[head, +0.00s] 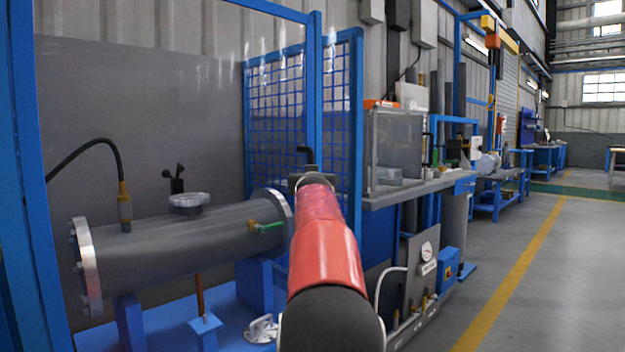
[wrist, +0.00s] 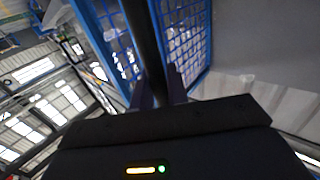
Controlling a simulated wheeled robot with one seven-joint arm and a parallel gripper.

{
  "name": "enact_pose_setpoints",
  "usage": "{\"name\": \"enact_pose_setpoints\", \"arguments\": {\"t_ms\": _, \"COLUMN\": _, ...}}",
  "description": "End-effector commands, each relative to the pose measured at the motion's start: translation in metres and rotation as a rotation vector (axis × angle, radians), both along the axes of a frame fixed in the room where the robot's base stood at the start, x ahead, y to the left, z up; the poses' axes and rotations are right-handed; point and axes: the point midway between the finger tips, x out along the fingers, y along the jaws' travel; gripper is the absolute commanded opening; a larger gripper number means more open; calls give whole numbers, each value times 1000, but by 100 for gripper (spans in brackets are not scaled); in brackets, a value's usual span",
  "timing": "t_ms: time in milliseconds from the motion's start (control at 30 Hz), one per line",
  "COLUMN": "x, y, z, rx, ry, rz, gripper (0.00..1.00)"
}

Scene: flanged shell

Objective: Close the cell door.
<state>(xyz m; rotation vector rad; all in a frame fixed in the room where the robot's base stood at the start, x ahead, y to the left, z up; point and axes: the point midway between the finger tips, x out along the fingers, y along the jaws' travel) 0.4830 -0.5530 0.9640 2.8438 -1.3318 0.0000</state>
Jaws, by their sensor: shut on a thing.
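The cell door (head: 342,110) is a blue-framed mesh panel beside the cell's upright post in the head view. It stands at an angle to the mesh panel left of it, and its lower part is hidden by my arm. A dark handle (head: 306,153) shows just above the end of my arm. In the wrist view, my gripper (wrist: 161,90) has its two fingers on either side of a dark bar (wrist: 142,35), which looks like the door handle. Blue mesh shows on both sides of the bar. The fingertips are mostly hidden in the head view.
Inside the cell, a grey flanged shell (head: 185,242) lies on blue supports. A fixed mesh panel (head: 275,110) stands behind it. A workbench (head: 415,187) with a clear-sided cabinet (head: 397,145) stands right of the door. The floor (head: 550,280) at the right is clear.

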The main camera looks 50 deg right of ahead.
Motion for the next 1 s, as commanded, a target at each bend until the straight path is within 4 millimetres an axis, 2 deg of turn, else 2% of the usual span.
{"name": "enact_pose_setpoints", "arguments": {"t_ms": 33, "x": 6, "y": 3, "z": 0, "rx": 0, "ry": -5, "rz": 11, "gripper": 0}}
{"name": "enact_pose_setpoints", "arguments": {"t_ms": 133, "x": 6, "y": 4, "z": 0, "rx": 1, "ry": -6, "rz": 12, "gripper": 0}}
{"name": "enact_pose_setpoints", "arguments": {"t_ms": 167, "x": 7, "y": 4, "z": 0, "rx": 1, "ry": -6, "rz": 12, "gripper": 18}}
{"name": "enact_pose_setpoints", "arguments": {"t_ms": 300, "x": 6, "y": 4, "z": 0, "rx": 1, "ry": -4, "rz": 12, "gripper": 35}}
{"name": "enact_pose_setpoints", "arguments": {"t_ms": 667, "x": 4, "y": 5, "z": -1, "rx": 2, "ry": -4, "rz": 11, "gripper": 35}}
{"name": "enact_pose_setpoints", "arguments": {"t_ms": 1000, "x": -33, "y": 41, "z": -2, "rx": -1, "ry": -5, "rz": 3, "gripper": 35}}
